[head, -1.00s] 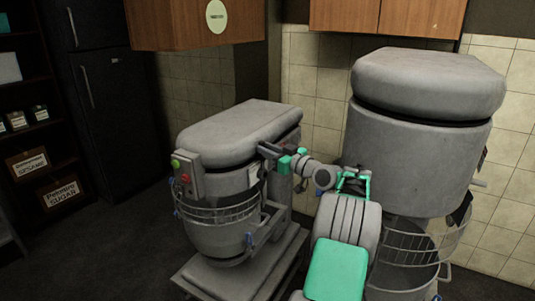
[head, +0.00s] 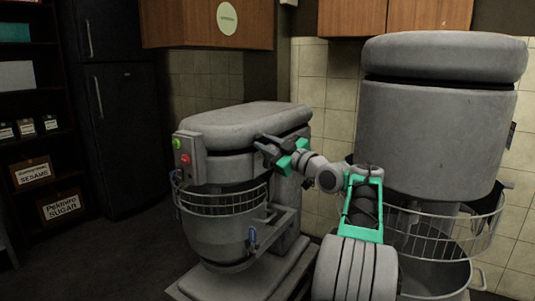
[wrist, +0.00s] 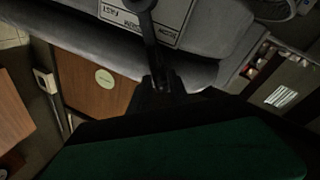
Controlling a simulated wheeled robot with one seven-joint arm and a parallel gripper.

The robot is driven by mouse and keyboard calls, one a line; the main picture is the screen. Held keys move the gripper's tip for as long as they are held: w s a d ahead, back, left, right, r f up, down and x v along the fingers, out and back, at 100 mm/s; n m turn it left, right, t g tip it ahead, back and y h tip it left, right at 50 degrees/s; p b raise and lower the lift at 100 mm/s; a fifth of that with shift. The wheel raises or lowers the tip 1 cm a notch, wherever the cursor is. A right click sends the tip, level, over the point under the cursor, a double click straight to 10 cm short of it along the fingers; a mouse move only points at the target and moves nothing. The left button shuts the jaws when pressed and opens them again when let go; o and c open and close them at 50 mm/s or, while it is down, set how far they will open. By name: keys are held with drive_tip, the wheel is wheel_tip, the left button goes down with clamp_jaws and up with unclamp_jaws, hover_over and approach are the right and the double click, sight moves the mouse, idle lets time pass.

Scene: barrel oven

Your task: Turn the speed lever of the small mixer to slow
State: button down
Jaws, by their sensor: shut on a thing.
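The small mixer (head: 225,150) stands left of centre in the head view, with a grey head, a wire guard and a bowl. My gripper (head: 268,150) is at the right side of the mixer's head. In the wrist view my gripper (wrist: 160,92) is shut on the end of the dark speed lever (wrist: 150,45). The lever crosses a white speed label (wrist: 165,38) whose words appear upside down; FAST is readable at its left end. The lever lies over the middle part of the label.
A large mixer (head: 435,130) with a wire guard stands close to the right of my arm. A dark fridge (head: 125,120) and a shelf with labelled boxes (head: 62,205) stand at left. Wooden cabinets (head: 205,22) hang above. The floor at lower left is clear.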

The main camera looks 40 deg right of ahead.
idle(0.3)
drive_tip(key=c, duration=1.5)
unclamp_jaws()
drive_tip(key=shift+a, duration=0.15)
drive_tip(key=s+d+f, duration=0.1)
drive_tip(key=s, duration=0.6)
drive_tip(key=shift+s, duration=0.35)
